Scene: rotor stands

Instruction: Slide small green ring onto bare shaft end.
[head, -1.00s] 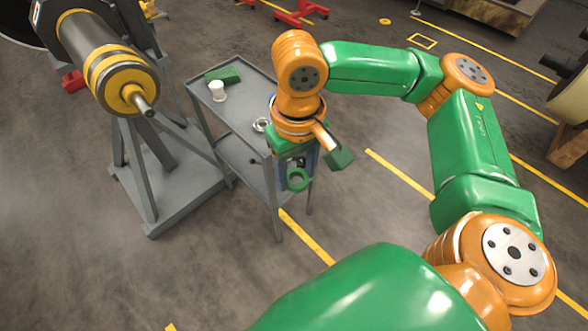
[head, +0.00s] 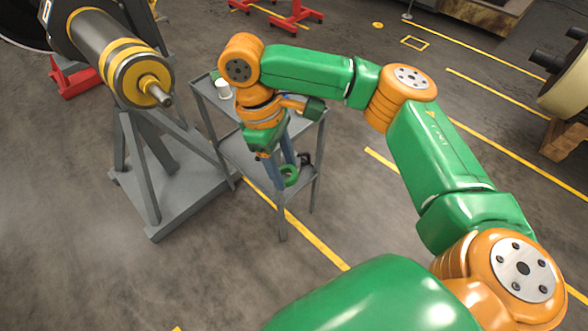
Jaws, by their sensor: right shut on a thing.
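The small green ring (head: 290,176) is between the fingertips of my right gripper (head: 283,176), which is shut on it. The gripper points downward in front of the grey cart. The bare shaft end (head: 164,98) is a thin steel stub sticking out of the rotor's yellow-and-grey end (head: 148,84) at upper left. The ring is apart from the shaft end, to its right and lower in the picture. My left gripper does not show.
The rotor rests on a grey stand (head: 165,195) with a wide base. The grey cart (head: 236,150) stands beside it, with a white cup (head: 223,90) on top, partly behind my right arm. Open floor with yellow lines lies in front.

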